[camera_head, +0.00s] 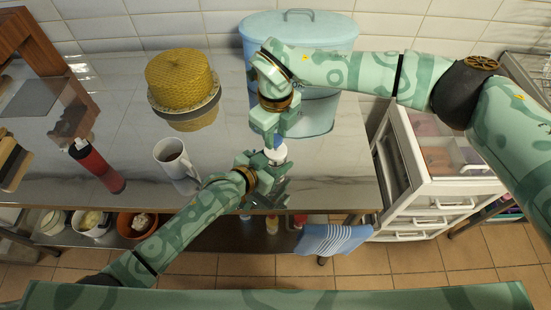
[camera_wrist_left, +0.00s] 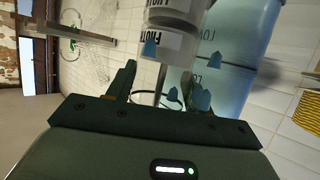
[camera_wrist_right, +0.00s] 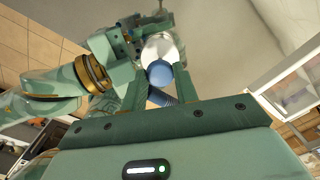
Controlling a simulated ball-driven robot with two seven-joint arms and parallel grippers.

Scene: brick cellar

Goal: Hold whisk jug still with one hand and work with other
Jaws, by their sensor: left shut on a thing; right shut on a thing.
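The whisk jug (camera_head: 276,153) is a small white vessel near the front edge of the worktop, mostly hidden by my grippers. Its white side with dark lettering shows in the left wrist view (camera_wrist_left: 178,42). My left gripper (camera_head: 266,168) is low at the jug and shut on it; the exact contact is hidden. My right gripper (camera_head: 274,134) comes down from above and is shut on the blue knob (camera_wrist_right: 159,73) on top of the jug. The jug's round pale top shows around the knob in the right wrist view.
A large pale-blue lidded bin (camera_head: 299,32) stands just behind. A white drawer unit (camera_head: 432,165) stands at the right. Open worktop lies left of the jug.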

